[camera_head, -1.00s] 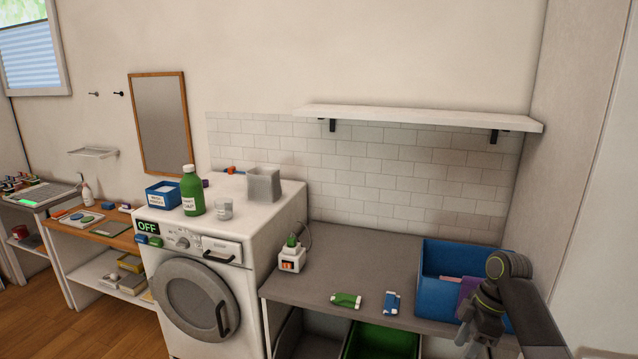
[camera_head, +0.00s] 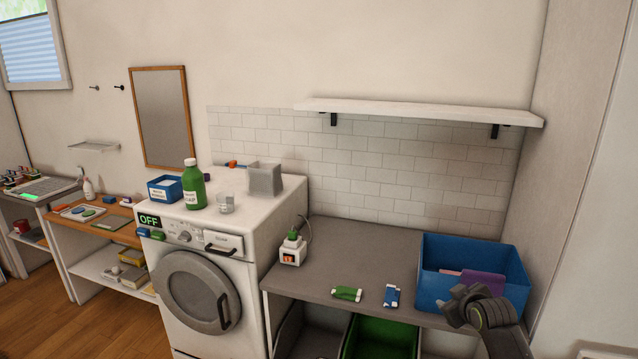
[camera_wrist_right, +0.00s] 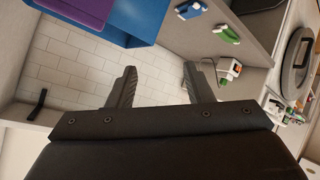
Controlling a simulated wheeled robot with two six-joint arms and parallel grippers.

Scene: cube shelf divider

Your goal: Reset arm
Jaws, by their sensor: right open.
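My right gripper (camera_wrist_right: 160,88) is open and empty in the right wrist view, with its two dark fingers apart. In the head view my right arm is at the lower right, in front of the blue bin (camera_head: 440,288) on the grey counter. The bin also shows at the top of the right wrist view (camera_wrist_right: 140,20), beyond the fingers and apart from them. Purple and pink items (camera_head: 483,284) are inside the bin. My left gripper is not in view.
A washing machine (camera_head: 205,290) marked OFF stands to the left. A white shelf (camera_head: 420,113) is on the wall above. The counter's back middle is clear.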

